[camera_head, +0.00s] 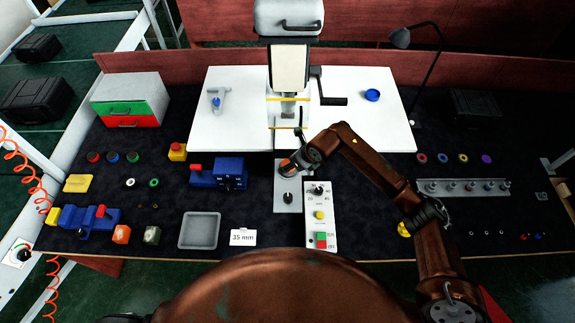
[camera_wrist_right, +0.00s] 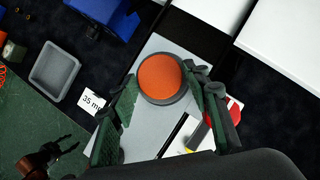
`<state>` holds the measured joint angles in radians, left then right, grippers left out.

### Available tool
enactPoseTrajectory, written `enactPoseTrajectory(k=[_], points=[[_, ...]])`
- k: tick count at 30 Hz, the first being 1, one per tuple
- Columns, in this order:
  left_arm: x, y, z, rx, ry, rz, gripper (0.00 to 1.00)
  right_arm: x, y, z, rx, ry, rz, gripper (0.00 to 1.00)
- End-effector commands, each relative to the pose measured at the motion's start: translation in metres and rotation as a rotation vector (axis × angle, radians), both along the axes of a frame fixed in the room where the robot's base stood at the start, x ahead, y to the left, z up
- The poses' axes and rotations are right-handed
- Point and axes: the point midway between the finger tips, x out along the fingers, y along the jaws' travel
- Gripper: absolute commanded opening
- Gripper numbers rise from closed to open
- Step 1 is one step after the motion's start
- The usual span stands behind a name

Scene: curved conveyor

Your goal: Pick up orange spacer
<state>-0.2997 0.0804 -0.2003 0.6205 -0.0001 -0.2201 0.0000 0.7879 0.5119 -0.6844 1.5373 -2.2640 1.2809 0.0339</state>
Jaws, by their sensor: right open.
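The orange spacer (camera_wrist_right: 160,76) is a round orange disc seen from above in the right wrist view, with a dark grey rim around it. It lies over the light grey plate, between the fingers of my right gripper (camera_wrist_right: 168,98). In the head view the spacer (camera_head: 285,166) shows just left of my right gripper (camera_head: 290,164), which partly hides it. The right gripper is open, with one finger to each side of the disc; contact cannot be told. Part of my left arm, with a dark gripper (camera_wrist_right: 68,146), shows small at the lower left of the wrist view.
A press (camera_head: 289,70) stands behind the grey plate (camera_head: 288,199). A control box (camera_head: 321,229) is close at right. A blue device (camera_head: 217,174), a grey tray (camera_head: 199,231) and a "35 mm" card (camera_head: 243,238) lie left.

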Motion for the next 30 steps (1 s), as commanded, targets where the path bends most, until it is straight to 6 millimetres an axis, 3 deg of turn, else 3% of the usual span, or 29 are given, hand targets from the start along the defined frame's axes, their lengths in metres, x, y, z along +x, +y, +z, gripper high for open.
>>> enactPoseTrajectory(k=[13,23,30], points=[[0.0,0.0,0.0,0.0,0.0,0.0,0.4,0.0,0.0,0.0,0.0,0.0,0.0,0.15],[-0.001,0.0,-0.002,0.0,0.001,0.0,0.4,0.0,0.0,0.004,0.001,-0.001,0.0,0.15],[-0.002,0.0,-0.018,-0.001,0.003,0.0,0.4,0.001,0.0,0.031,0.0,-0.006,0.002,0.15]])
